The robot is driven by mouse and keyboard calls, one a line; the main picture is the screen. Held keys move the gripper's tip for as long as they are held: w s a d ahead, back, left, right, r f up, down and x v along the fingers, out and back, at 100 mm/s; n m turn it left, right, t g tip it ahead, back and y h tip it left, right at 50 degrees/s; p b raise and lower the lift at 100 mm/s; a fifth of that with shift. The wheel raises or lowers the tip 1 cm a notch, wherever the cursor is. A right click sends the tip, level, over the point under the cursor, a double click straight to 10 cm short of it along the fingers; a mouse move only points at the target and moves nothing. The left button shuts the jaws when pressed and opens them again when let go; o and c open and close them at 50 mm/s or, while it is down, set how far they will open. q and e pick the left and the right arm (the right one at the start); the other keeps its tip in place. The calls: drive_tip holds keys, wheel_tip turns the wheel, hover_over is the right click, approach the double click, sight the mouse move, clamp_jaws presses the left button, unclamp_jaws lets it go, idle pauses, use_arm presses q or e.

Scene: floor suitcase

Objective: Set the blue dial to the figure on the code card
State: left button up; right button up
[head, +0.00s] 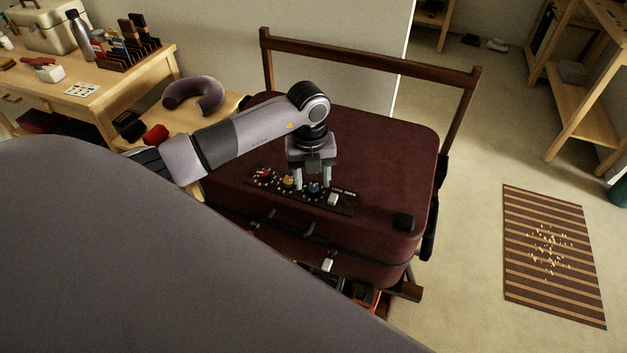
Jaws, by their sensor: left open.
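A dark red suitcase (385,150) lies flat on a wooden rack. A black lock plate (345,206) on its lid carries a red dial (265,174), a yellow dial (288,182) and a blue dial (313,188) in a row, with a pale button (333,199) at the right end. My left gripper (312,184) points down with its open fingers on either side of the blue dial; I cannot tell whether they touch it. The dial's figure is too small to read. A small white card with coloured marks (81,89), perhaps the code card, lies on the desk.
The desk (110,80) at the upper left holds a bottle (79,37), a metal case and a rack. A neck pillow (194,95) lies behind my left arm. The rack's wooden rail (370,62) stands behind the suitcase. A striped mat (553,255) lies at right on open floor.

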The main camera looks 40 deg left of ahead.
use_arm(q)
drive_tip(key=shift+f, duration=0.9)
clamp_jaws()
